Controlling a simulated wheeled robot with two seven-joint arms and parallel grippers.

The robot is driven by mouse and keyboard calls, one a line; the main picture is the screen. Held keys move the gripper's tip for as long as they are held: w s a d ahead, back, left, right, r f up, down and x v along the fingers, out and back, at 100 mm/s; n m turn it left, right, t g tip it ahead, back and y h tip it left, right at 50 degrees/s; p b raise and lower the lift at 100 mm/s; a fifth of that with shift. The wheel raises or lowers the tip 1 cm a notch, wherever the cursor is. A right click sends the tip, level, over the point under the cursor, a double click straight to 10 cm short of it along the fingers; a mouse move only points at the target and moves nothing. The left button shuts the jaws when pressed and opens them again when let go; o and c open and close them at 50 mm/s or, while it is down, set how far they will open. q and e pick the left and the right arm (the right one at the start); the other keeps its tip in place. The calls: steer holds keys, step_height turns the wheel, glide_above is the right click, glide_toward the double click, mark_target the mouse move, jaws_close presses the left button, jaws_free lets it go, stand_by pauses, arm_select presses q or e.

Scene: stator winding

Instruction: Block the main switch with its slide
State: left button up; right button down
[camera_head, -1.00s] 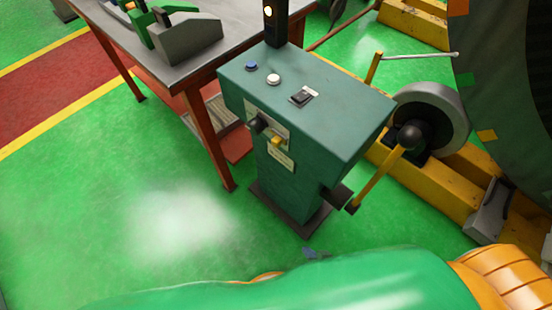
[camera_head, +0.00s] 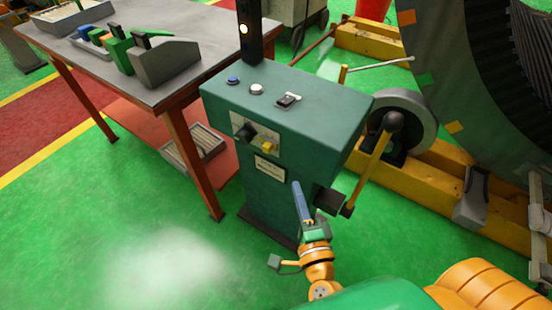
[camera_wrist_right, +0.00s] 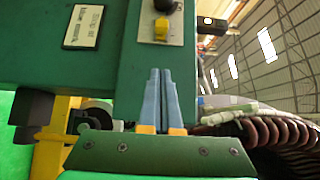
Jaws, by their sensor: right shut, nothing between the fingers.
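The main switch is a black rotary knob (camera_head: 245,133) on a pale plate on the front of the green cabinet (camera_head: 290,125). A small yellow slide (camera_head: 269,147) sits beside the knob, on its right. The right wrist view shows the yellow slide (camera_wrist_right: 161,29) and part of the dark knob (camera_wrist_right: 165,5) near the top edge. My right gripper (camera_head: 297,187) is shut and empty, with its blue fingers pointing up in front of the cabinet's lower right front. In the right wrist view its closed fingertips (camera_wrist_right: 160,71) are below the slide, apart from it. My left gripper is out of view.
The cabinet top carries a blue button (camera_head: 233,80), a white button (camera_head: 256,88), a rocker switch (camera_head: 288,101) and a lit signal column (camera_head: 249,30). A yellow lever (camera_head: 372,165) stands right of the cabinet. A workbench (camera_head: 130,80) is at left; green floor is free in front.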

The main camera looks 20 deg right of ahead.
glide_toward(273, 148)
steer(key=w+d, duration=0.2)
steer(key=d, duration=0.1)
steer(key=w+a, duration=0.2)
steer(key=w, duration=0.1)
steer(key=shift+w, duration=0.1)
steer(key=shift+w+a, duration=0.2)
steer(key=shift+w, duration=0.05)
steer(key=shift+p, duration=0.3)
